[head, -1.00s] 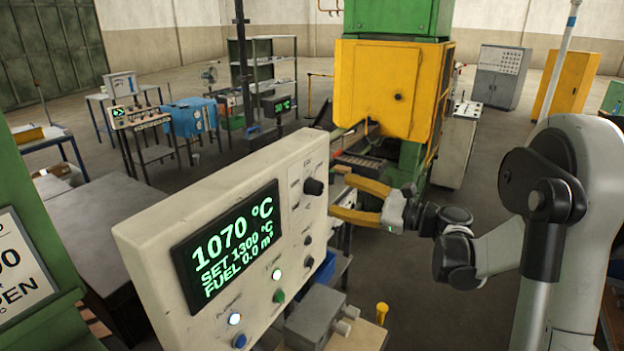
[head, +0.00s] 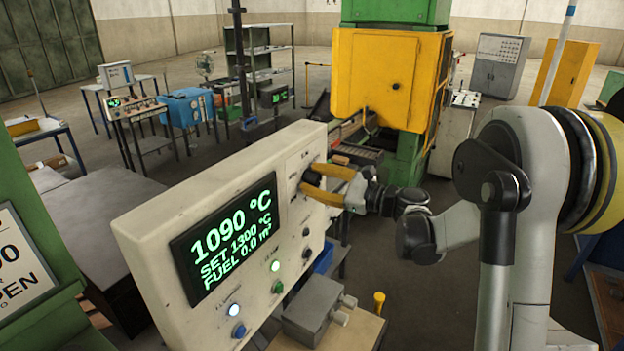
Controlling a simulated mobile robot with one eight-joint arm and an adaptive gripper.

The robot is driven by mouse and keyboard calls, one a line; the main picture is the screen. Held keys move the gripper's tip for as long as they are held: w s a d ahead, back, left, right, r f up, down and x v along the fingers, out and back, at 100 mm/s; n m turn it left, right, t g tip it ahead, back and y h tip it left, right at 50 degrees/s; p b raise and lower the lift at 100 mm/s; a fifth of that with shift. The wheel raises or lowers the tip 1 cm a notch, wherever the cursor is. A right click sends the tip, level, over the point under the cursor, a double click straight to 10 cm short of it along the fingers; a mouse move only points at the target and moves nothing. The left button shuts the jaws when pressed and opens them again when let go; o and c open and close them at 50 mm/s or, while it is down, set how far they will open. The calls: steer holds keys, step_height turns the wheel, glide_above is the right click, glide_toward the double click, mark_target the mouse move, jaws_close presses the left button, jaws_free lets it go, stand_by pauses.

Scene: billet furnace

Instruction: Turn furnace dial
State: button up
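The fingertips reach close to the panel face. I cannot tell whether either finger touches the dial.
Smaller knobs (head: 305,232), a green button (head: 278,287) and a blue button (head: 239,330) sit lower on the panel. A grey box (head: 314,318) and a yellow peg (head: 379,301) are on a bench below. The yellow furnace housing (head: 385,75) stands behind.

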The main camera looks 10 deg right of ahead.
steer(key=shift+n+b, duration=0.3)
steer(key=shift+n, duration=0.1)
steer(key=n+b, duration=0.1)
steer(key=n, duration=0.1)
steer(key=n+b, duration=0.2)
steer(key=shift+f+n, duration=0.2)
steer(key=shift+n, duration=0.1)
steer(key=n+b, duration=0.2)
steer(key=n, duration=0.4)
steer(key=shift+a, duration=0.1)
steer(key=n+b, duration=0.2)
steer(key=n, duration=0.4)
steer(key=shift+f+n, duration=0.1)
steer(key=shift+n, duration=0.2)
steer(key=n+b, duration=0.1)
steer(key=n, duration=0.4)
steer(key=shift+n, duration=0.3)
steer(key=o, duration=1.2)
